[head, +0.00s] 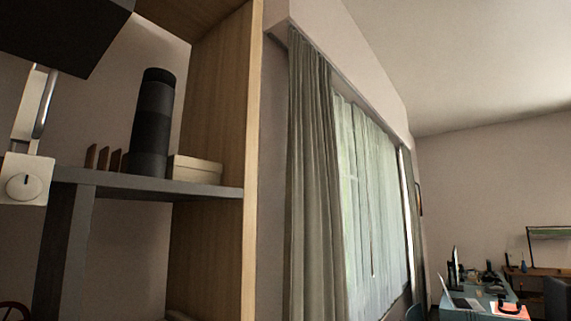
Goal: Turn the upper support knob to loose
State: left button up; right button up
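No tripod and no knob that I can surely call the upper support knob shows in the head view. I cannot tell whether this dial belongs to the support. Neither of my grippers is in view.
A grey shelf (206,189) at left holds a black cylinder (153,125), a cream box (196,171) and small brown upright pieces (104,157). A wooden panel (222,100) stands beside it. A curtained window (368,190) and a cluttered desk (455,313) lie farther right.

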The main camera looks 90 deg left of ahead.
aim_at(23, 187)
jog(key=u, duration=4.1)
